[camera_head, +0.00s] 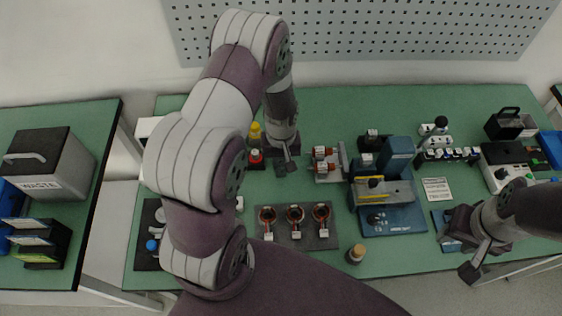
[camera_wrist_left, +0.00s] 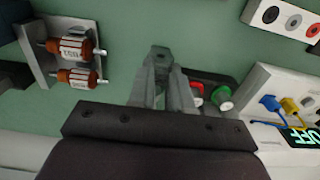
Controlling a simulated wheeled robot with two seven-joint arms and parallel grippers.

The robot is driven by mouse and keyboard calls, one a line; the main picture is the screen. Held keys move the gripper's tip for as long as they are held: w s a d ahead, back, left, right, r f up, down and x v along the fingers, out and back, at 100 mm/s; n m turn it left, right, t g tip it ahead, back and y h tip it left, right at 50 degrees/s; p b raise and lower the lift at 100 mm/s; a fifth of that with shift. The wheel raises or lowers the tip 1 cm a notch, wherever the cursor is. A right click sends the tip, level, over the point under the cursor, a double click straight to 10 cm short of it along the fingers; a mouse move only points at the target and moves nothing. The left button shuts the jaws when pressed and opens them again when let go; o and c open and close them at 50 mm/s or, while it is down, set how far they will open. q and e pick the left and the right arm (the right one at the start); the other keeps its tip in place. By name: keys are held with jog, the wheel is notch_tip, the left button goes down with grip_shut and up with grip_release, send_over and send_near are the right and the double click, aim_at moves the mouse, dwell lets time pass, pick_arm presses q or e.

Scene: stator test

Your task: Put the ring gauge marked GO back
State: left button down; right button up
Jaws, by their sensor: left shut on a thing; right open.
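My left gripper (camera_head: 284,165) is low over the bench, left of the stand with two red-and-white rotors. In the left wrist view its fingers (camera_wrist_left: 162,75) are shut on a small grey thing (camera_wrist_left: 161,57). It is mostly hidden by the fingers; I cannot read GO on it. A black holder (camera_wrist_left: 236,78) with a red part (camera_wrist_left: 194,93) and a green part (camera_wrist_left: 221,97) is right beside the fingers in that view. The red part also shows in the head view (camera_head: 256,157). My right gripper (camera_head: 482,260) is open and empty at the bench's front right.
The rotor stand (camera_wrist_left: 40,62) is close to the left fingers. A dark plate (camera_head: 290,237) with several copper-wound stators lies in front. A blue press (camera_head: 395,220) stands to the right. A meter with blue and yellow plugs (camera_wrist_left: 285,105) is nearby. Bare green bench lies behind the rotors.

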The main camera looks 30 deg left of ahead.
aim_at(281, 169)
pick_arm(q)
notch_tip(281, 169, down, 2)
jog(key=shift+f, duration=0.15)
jog(key=shift+f, duration=0.1)
jog(key=shift+f, duration=0.15)
jog(key=c, duration=1.1)
grip_release()
jog(key=shift+o, duration=0.2)
